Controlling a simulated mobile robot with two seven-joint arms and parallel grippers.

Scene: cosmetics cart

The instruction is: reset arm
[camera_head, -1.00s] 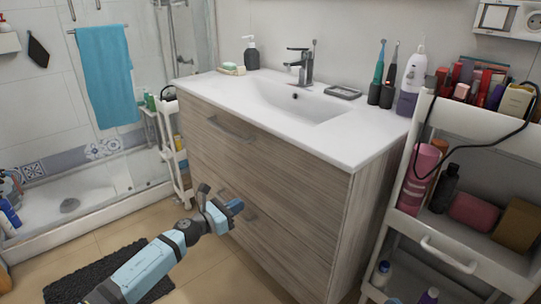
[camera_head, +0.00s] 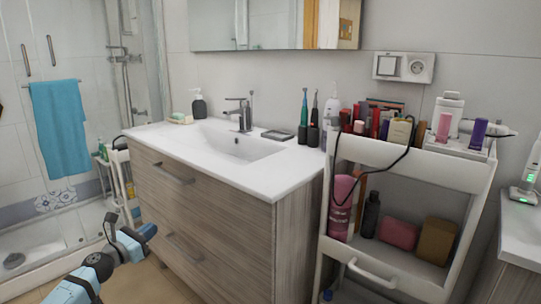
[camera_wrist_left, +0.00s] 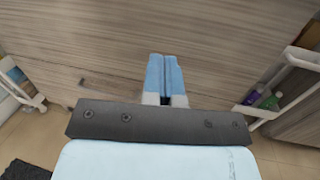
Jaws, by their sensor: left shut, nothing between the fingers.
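My left gripper (camera_head: 147,231) shows at the lower left of the head view, in front of the wooden vanity drawers. In the left wrist view its two blue fingers (camera_wrist_left: 165,76) lie side by side, shut with nothing between them. They point toward the wood-grain vanity front (camera_wrist_left: 200,35). My right gripper is not in view.
The vanity (camera_head: 205,200) carries a white sink (camera_head: 235,145). To its right stands a white cart (camera_head: 400,155) with cosmetics on top and bottles on the shelf below. A black cable hangs over the cart's edge. A slim white rack (camera_head: 124,185) stands left of the vanity.

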